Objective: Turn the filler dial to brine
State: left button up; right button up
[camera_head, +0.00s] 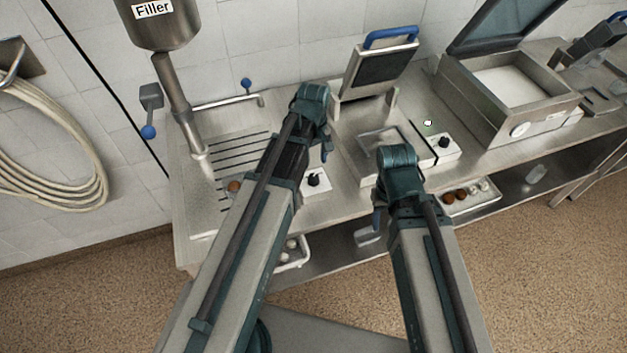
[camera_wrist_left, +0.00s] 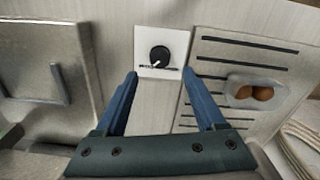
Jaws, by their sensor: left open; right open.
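The filler (camera_head: 165,28), a metal hopper labelled "Filler", stands at the back left above a slotted drain plate (camera_head: 222,158). A black dial (camera_head: 314,181) on a white plate sits right of the drain plate. In the left wrist view the dial (camera_wrist_left: 159,57) has a white pointer mark toward its lower left; its plate's lettering is unreadable. My left gripper (camera_head: 326,150) is open and empty, and in its wrist view the fingertips (camera_wrist_left: 160,75) lie either side of the dial plate, apart from the knob. My right gripper (camera_head: 377,215) is open near the counter's front edge, its fingers partly hidden.
A press (camera_head: 374,67) with a blue handle stands open behind the grippers. A second black dial (camera_head: 444,142) is to its right, near an open-lidded steel box (camera_head: 508,90).

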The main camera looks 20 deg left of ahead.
aim_at(314, 176)
pick_arm(q)
notch_tip(314, 176, down, 6)
jog(key=b, duration=0.5)
jog(key=shift+f, duration=0.25)
jog(key=shift+r, duration=0.1)
jog(key=shift+c, duration=0.4)
grip_shut()
